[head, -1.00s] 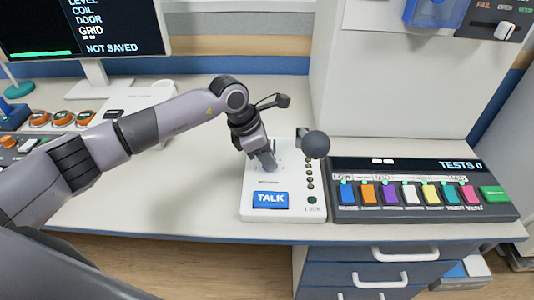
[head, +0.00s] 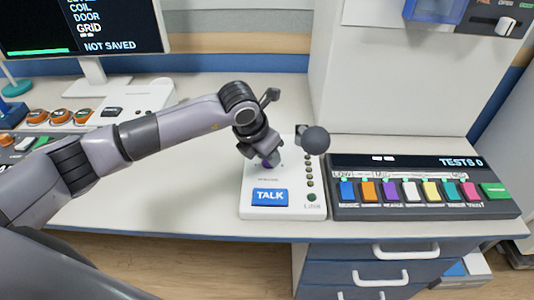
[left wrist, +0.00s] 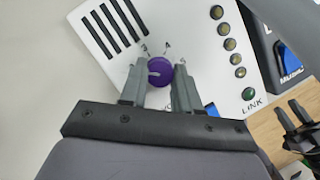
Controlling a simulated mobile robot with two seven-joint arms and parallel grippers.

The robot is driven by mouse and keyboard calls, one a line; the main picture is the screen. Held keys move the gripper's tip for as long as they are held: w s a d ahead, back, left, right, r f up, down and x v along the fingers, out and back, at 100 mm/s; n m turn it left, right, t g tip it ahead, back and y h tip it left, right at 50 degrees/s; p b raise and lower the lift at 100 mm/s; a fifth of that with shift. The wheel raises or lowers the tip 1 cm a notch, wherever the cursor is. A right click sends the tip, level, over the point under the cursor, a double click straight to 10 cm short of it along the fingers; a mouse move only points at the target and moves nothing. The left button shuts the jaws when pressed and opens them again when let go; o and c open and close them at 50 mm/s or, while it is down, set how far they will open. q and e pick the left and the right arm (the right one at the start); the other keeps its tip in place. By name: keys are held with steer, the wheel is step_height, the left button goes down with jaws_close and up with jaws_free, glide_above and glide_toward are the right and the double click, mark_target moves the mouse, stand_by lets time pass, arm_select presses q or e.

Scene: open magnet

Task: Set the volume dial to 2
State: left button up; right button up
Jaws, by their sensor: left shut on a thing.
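The purple volume dial (left wrist: 159,72) sits on the white talk console (head: 285,212), with small printed marks around it. My left gripper (left wrist: 160,82) is shut on the dial, one finger on each side. A pale pointer mark on the dial faces left in the left wrist view. I can make out a 3 and a 4 above it, but the other numbers are hidden or too small. In the head view my left gripper (head: 266,160) hides much of the dial. My right gripper (left wrist: 291,116) shows at the right edge of the left wrist view, fingers apart and empty.
The blue TALK button (head: 270,197) is in front of the dial. A grey ball microphone (head: 315,140) stands over the console's right side. A panel with several coloured keys (head: 412,192) is to the right.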

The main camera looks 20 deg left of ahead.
mark_target(260, 172)
arm_select(q)
steer(key=shift+w+r, duration=0.1)
stand_by(0.3)
steer(key=o, duration=1.1)
steer(key=shift+c, duration=0.2)
steer(key=v, duration=0.6)
steer(key=shift+r, duration=0.15)
steer(key=shift+s+a+r, duration=0.15)
steer(key=shift+s+r, duration=0.15)
